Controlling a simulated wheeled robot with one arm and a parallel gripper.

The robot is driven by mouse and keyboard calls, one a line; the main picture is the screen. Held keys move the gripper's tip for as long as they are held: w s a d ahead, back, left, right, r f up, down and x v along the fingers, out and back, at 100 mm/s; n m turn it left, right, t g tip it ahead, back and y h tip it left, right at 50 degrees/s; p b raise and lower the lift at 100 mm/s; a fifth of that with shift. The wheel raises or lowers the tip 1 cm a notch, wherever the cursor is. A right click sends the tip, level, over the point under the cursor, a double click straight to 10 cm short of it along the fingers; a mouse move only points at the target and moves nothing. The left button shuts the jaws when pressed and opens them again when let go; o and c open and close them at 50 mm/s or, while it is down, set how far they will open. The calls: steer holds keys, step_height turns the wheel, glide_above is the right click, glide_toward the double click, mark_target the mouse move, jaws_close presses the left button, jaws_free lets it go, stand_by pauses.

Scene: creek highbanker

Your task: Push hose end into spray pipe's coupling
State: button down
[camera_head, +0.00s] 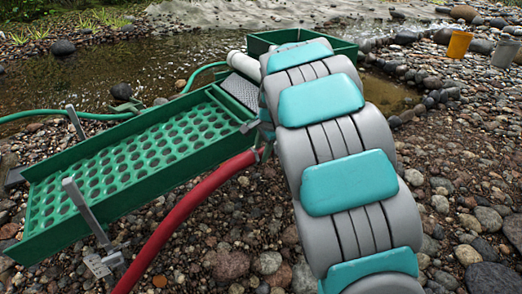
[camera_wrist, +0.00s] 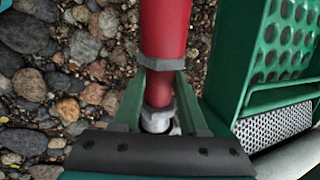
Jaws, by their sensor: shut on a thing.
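The red hose (camera_head: 185,217) rises from the bottom of the head view to the right edge of the green sluice, where its end goes behind my arm. In the wrist view my gripper (camera_wrist: 160,88) is shut on the red hose (camera_wrist: 166,28) near its end, one finger on each side. A grey band circles the hose at the fingertips. A pale metallic piece (camera_wrist: 157,121) shows just below the hose end, between the fingers. I cannot tell if it is the coupling or whether they join. The white spray pipe (camera_head: 243,65) shows partly behind my arm.
The green sluice (camera_head: 120,165) with its perforated plate stands left on metal legs. A green box (camera_head: 340,47) is behind my arm. A green hose (camera_head: 100,116) runs left. Buckets (camera_head: 459,45) stand far right. Stones cover the ground; water lies behind.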

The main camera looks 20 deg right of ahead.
steer(key=shift+w+d+p, duration=0.25)
steer(key=shift+d+p, duration=0.35)
steer(key=shift+d, duration=0.2)
steer(key=shift+w+d+p, duration=0.25)
steer(key=shift+d+p, duration=0.3)
steer(key=shift+d, duration=0.2)
stand_by(1.3)
stand_by(1.0)
steer(key=shift+c, duration=1.8)
jaws_free()
steer(key=shift+r, duration=0.1)
steer(key=v, duration=0.7)
steer(key=shift+s+r, duration=0.2)
steer(key=shift+r, duration=0.1)
